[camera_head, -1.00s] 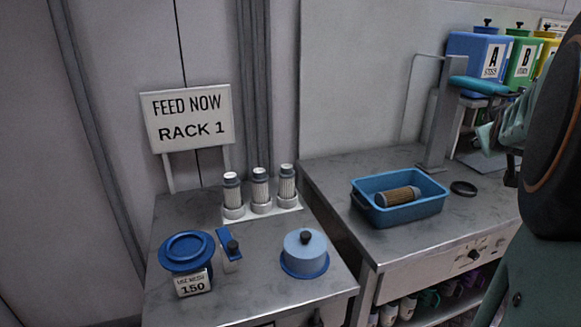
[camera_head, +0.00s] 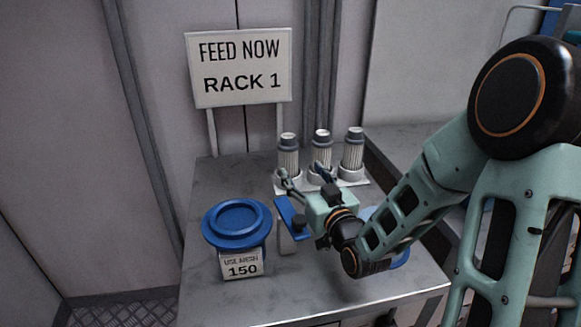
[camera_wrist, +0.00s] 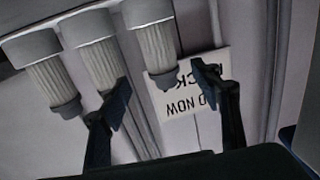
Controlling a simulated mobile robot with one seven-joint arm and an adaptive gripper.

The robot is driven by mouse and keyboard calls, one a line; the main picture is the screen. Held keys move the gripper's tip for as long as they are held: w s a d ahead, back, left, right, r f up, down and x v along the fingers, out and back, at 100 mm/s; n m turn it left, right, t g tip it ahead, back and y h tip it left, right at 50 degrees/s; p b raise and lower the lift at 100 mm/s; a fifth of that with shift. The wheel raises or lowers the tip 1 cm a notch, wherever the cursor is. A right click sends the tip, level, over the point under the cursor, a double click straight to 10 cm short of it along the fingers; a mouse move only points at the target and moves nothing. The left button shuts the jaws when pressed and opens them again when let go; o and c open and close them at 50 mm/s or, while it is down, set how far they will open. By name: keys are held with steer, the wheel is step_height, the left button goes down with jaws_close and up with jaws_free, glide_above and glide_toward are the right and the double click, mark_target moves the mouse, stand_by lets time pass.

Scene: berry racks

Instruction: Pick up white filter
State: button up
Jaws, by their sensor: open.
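Three white pleated filters with dark grey caps stand upright in round holders on a white base (camera_head: 346,183): left (camera_head: 288,157), middle (camera_head: 321,150) and right (camera_head: 353,150). My gripper (camera_head: 302,178) is open and empty, low in front of the left and middle filters. The upside-down wrist view shows the filters hanging from the top edge. There, my open fingers (camera_wrist: 158,86) stand either side of the line to one filter (camera_wrist: 155,47), the left one in the head view. The left-hand finger overlaps the middle filter (camera_wrist: 102,62). I cannot tell whether any finger touches a filter.
A blue-lidded container (camera_head: 237,222) labelled 150 stands at front left. A blue-topped block (camera_head: 291,216) sits beside my gripper. A light blue lidded pot is mostly hidden behind my arm. The sign "FEED NOW RACK 1" (camera_head: 240,68) rises behind.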

mark_target(292, 155)
steer(key=x, duration=1.1)
steer(key=shift+s+a+r+b, duration=0.1)
steer(key=shift+r+b, duration=0.25)
steer(key=shift+r, duration=0.05)
steer(key=c, duration=1.3)
